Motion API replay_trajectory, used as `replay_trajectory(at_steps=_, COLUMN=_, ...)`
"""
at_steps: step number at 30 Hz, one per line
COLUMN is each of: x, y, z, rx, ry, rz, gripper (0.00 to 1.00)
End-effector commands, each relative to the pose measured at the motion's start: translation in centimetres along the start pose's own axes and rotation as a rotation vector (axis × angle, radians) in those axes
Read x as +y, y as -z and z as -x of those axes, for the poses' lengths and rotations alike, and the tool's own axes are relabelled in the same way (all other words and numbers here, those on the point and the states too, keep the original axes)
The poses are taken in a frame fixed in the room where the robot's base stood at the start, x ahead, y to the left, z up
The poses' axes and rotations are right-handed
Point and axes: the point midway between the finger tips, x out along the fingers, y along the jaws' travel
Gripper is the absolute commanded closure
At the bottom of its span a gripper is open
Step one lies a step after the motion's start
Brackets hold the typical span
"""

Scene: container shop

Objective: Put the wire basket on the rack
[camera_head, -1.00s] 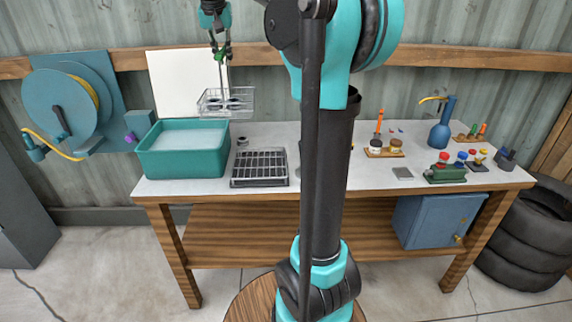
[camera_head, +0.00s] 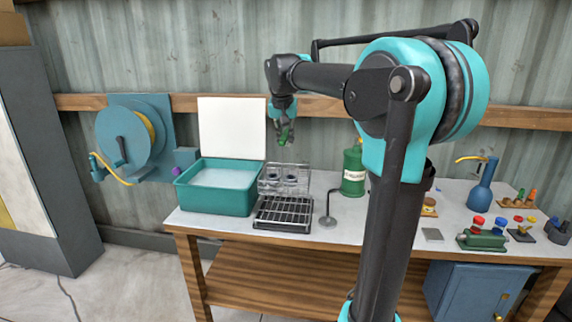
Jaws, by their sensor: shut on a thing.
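The wire basket (camera_head: 284,181) is a clear-looking wire box with dark round things inside. It hangs upright beneath my gripper (camera_head: 285,138), whose green fingers are shut at the top of its thin handle. The grip itself is small and hard to make out. The rack (camera_head: 283,214) is a flat, dark-framed grid on the bench, right of the teal tub. The basket appears just above the rack's back part, and I cannot tell whether they touch.
The teal tub (camera_head: 217,208) of pale liquid stands close left of the basket. A green bottle (camera_head: 353,176) and a small black stand (camera_head: 327,221) are to the right. A white panel (camera_head: 232,128) is behind. Blue bottle (camera_head: 483,186) and small parts fill the bench's right end.

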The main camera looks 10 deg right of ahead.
Motion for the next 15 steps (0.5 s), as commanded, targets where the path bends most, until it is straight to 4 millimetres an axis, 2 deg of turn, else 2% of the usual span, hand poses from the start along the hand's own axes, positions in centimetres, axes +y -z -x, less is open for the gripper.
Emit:
replay_trajectory(at_steps=3, x=0.0, y=-0.9, z=-2.2, rx=0.0, ry=0.0, rz=0.0, gripper=1.0)
replay_trajectory(at_steps=6, x=0.0, y=-1.3, z=-3.4, rx=0.0, ry=0.0, rz=0.0, gripper=1.0)
replay_trajectory(at_steps=15, x=0.0, y=-2.2, z=-5.5, rx=0.0, ry=0.0, rz=0.0, gripper=1.0)
